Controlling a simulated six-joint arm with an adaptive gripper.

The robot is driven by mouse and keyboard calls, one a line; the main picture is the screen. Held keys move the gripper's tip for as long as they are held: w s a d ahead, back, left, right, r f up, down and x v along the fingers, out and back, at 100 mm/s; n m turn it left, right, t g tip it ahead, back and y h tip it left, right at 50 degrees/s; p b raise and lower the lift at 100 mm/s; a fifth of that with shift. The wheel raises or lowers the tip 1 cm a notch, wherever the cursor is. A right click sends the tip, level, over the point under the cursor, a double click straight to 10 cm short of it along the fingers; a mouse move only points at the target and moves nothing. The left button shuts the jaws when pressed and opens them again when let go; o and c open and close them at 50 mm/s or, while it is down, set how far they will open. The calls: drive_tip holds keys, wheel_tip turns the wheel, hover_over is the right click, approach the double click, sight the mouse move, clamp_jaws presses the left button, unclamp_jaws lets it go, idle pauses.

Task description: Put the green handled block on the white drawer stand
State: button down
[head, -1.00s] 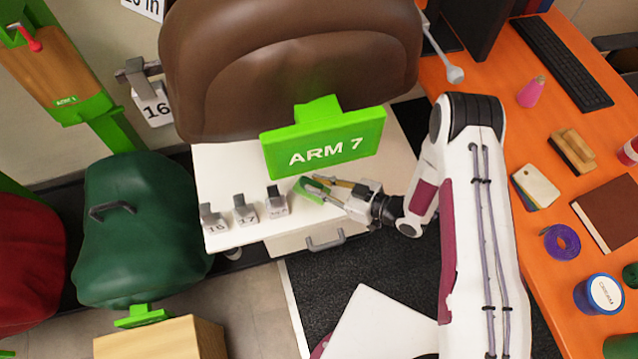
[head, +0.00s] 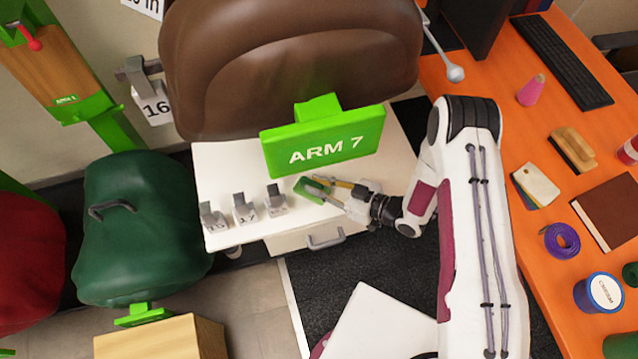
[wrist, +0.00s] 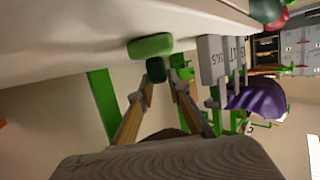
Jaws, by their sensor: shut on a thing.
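The green handled block (head: 311,189) is at the front part of the white drawer stand's top (head: 232,170), right of the numbered weights. In the wrist view the block (wrist: 150,44) is at the white surface, its dark green handle (wrist: 155,70) towards me. My gripper (head: 328,190) reaches in from the right and is shut on the block's handle. In the wrist view the fingers (wrist: 163,84) come up to the handle on both sides. The block looks to be touching the stand or very close to it; I cannot tell which.
Several grey hooked weights (head: 245,210) stand in a row left of the block. The green ARM 7 sign (head: 323,142) and brown saddle (head: 290,70) overhang the stand's top. A drawer handle (head: 326,239) sticks out in front. An orange desk (head: 500,130) is at the right.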

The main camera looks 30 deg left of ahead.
drive_tip(key=shift+f, duration=0.1)
drive_tip(key=c, duration=1.8)
unclamp_jaws()
drive_tip(key=shift+d, duration=0.15)
drive_tip(key=shift+v, duration=5.9)
drive_tip(key=shift+w, duration=0.1)
